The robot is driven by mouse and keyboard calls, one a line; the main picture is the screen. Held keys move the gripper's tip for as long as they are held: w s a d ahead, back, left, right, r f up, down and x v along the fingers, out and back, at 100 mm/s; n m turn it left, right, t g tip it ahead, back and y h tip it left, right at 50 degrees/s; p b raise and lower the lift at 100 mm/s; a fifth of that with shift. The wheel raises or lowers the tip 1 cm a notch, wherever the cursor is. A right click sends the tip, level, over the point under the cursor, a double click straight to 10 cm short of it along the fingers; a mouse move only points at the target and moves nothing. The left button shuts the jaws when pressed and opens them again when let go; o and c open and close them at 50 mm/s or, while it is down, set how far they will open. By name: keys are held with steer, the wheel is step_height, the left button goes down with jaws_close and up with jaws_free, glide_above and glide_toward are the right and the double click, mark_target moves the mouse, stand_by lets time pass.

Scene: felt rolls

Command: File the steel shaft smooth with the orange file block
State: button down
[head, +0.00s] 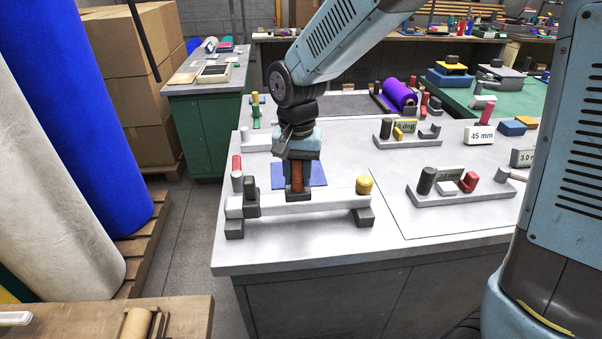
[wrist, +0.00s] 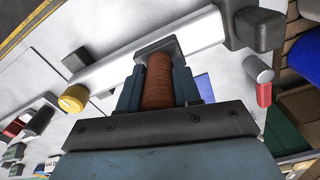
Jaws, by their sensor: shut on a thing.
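The steel shaft (head: 320,201) is a pale bar lying level across dark supports near the bench's front edge. It also runs diagonally across the wrist view (wrist: 112,68). A dark clamp (head: 251,198) is at its left end and a yellow knob (head: 364,185) at its right. My gripper (head: 298,168) points down over the shaft, left of its middle. It is shut on the orange-brown grip of the file block (wrist: 158,80). The block's dark foot (head: 298,195) is upright at the shaft's top; whether it touches is hard to tell.
A blue mat (head: 322,173) lies behind the shaft. A red-topped post (head: 237,172) stands behind its left end. A fixture with grey and red pieces (head: 463,195) sits to the right. The bench top (head: 320,245) in front is clear. Tall felt rolls (head: 50,160) stand at left.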

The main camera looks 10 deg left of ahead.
steer(key=shift+d, duration=0.1)
steer(key=shift+w+d+r, duration=0.1)
steer(key=shift+w+d, duration=0.15)
steer(key=shift+d, duration=0.8)
steer(key=shift+r, duration=0.8)
step_height(320, 180, up, 5)
steer(key=shift+f, duration=0.1)
